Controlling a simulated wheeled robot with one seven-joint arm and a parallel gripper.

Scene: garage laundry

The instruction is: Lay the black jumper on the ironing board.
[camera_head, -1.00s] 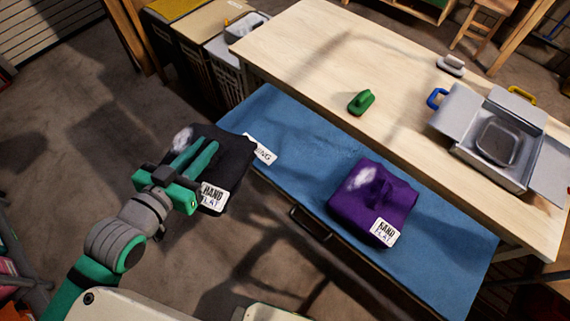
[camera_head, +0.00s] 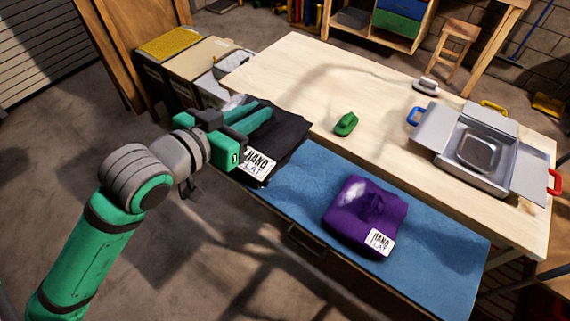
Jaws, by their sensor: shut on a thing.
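My gripper (camera_head: 248,118) is shut on the black jumper (camera_head: 284,137), which has a white label reading HAND and LAT at its lower corner. The jumper is over the left end of the blue ironing board (camera_head: 440,235); I cannot tell whether it touches the board. It hides that end of the board and the white tag seen there before. A purple folded garment (camera_head: 350,213) with a similar label lies on the middle of the board.
A wooden table (camera_head: 300,70) stands behind the board. On it are a green brush-like object (camera_head: 346,124), a small iron-shaped object (camera_head: 426,86) and a grey open box (camera_head: 470,150) with coloured handles. Bins (camera_head: 170,45) stand at the back left. The board right of the purple garment is bare.

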